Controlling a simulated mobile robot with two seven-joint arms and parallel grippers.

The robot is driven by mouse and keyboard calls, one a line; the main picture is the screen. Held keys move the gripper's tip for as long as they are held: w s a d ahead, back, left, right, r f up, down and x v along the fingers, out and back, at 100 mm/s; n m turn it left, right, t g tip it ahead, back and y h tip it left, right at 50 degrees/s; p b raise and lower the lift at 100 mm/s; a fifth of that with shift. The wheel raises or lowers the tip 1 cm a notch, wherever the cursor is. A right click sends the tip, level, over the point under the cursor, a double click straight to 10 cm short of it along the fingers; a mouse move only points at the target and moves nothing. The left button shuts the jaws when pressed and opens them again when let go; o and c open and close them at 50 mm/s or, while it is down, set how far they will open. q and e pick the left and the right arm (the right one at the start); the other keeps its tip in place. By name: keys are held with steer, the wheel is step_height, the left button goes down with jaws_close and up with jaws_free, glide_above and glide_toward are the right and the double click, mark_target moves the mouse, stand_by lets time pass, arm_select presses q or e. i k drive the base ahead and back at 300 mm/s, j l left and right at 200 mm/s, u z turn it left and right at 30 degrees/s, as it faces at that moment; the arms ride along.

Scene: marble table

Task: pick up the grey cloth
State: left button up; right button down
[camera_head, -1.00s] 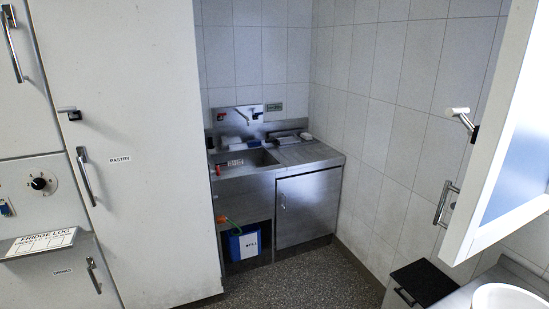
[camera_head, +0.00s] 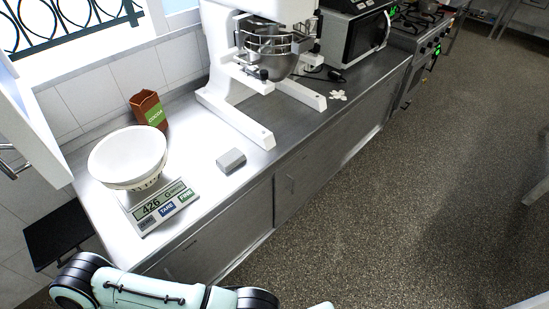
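A small grey block-shaped item (camera_head: 231,161), possibly the grey cloth folded up, lies on the steel counter (camera_head: 200,180). It sits right of the kitchen scale and in front of the stand mixer, with bare steel around it. Its material is too small to tell. Part of one of my arms shows along the bottom edge, below the counter and apart from the grey item. Neither of my grippers is in view.
A white bowl (camera_head: 128,155) stands on a scale (camera_head: 163,207) at the counter's left, with a cocoa packet (camera_head: 148,109) behind. A white mixer (camera_head: 230,75), a microwave (camera_head: 356,42) and a small white item (camera_head: 338,95) are farther along.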

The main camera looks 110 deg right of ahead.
mark_target(228, 161)
steer(key=z, duration=1.85)
